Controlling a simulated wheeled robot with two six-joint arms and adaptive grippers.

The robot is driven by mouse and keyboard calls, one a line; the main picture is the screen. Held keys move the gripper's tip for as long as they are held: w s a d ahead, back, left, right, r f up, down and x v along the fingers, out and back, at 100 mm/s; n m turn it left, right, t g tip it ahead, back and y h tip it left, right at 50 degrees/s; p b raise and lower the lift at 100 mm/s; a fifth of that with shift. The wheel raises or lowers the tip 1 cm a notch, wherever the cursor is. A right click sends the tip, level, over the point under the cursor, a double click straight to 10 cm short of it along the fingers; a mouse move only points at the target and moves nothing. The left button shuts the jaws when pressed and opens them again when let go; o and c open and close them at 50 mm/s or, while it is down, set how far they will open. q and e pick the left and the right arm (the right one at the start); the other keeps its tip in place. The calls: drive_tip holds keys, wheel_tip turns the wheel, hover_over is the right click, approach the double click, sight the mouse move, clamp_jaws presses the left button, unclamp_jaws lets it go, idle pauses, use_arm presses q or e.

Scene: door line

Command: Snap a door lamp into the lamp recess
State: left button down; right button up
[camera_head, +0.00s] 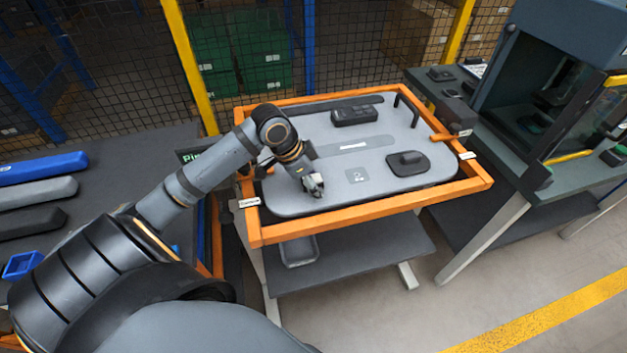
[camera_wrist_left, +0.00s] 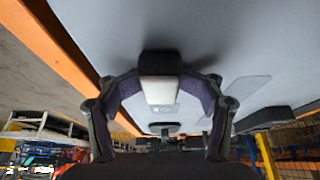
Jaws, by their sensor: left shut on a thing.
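A grey door panel (camera_head: 300,140) lies in an orange frame (camera_head: 370,208). My left gripper (camera_head: 314,186) is over the panel's near-left part, low and close to its surface. In the left wrist view my left gripper (camera_wrist_left: 160,98) is shut on the door lamp (camera_wrist_left: 160,90), a small block with a pale face and a dark body. The lamp is at the panel's surface (camera_wrist_left: 240,35) or just off it; I cannot tell whether they touch. The lamp recess is not discernible, perhaps hidden behind lamp and gripper. My right gripper is out of view.
The panel carries a black switch block (camera_head: 354,115), a dark handle plate (camera_head: 407,162) and a black pull handle (camera_head: 406,104). A side table at left holds long trim pieces (camera_head: 38,192) and a blue bin (camera_head: 22,265). A machine (camera_head: 545,85) stands at right.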

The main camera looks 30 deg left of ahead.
use_arm(q)
drive_tip(key=shift+f+g, duration=0.4)
drive_tip(key=shift+f, duration=0.45)
drive_tip(key=shift+a+p, duration=0.1)
drive_tip(key=shift+p, duration=0.3)
